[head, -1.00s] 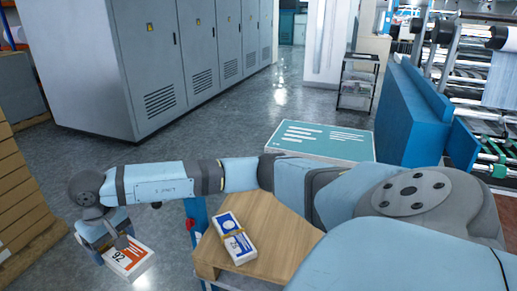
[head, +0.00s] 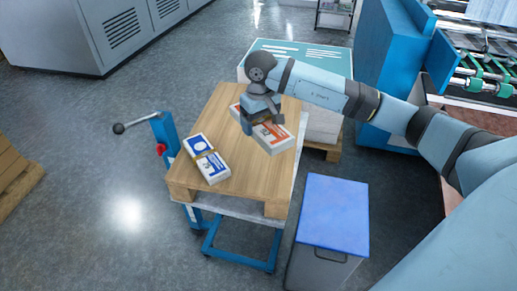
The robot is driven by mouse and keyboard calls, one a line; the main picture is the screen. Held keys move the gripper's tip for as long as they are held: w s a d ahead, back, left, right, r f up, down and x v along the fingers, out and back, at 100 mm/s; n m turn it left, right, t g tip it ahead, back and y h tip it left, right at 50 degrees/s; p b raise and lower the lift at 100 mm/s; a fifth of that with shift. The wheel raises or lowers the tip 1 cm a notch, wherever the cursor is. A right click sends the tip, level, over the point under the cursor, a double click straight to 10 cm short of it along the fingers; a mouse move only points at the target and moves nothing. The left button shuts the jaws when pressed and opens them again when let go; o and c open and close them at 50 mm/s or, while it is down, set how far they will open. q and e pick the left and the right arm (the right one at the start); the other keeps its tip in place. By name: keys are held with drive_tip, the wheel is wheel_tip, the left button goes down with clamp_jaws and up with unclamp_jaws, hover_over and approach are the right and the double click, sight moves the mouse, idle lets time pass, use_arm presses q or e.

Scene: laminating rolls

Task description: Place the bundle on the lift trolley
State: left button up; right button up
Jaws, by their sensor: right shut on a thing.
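My right gripper (head: 259,119) is shut on an orange-and-white bundle (head: 272,137). It holds the bundle at the right part of the wooden top of the lift trolley (head: 231,107). I cannot tell whether the bundle touches the wood or hangs just above it. The gripper hides the bundle's middle. My left gripper is not in view.
A blue-lidded bin (head: 333,213) stands right of the trolley. A tall stack with a teal top sheet (head: 301,59) on a pallet stands behind it. Blue machinery (head: 387,70) is at the right, grey cabinets (head: 110,30) at the back left.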

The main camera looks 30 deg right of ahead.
hover_over(259, 168)
wheel_tip(259, 168, down, 12)
drive_tip(key=shift+s+r, duration=0.1)
drive_tip(key=shift+f+b, duration=0.4)
drive_tip(key=shift+f, duration=2)
drive_tip(key=o, duration=1)
drive_tip(key=shift+f, duration=0.1)
drive_tip(key=shift+o, duration=0.2)
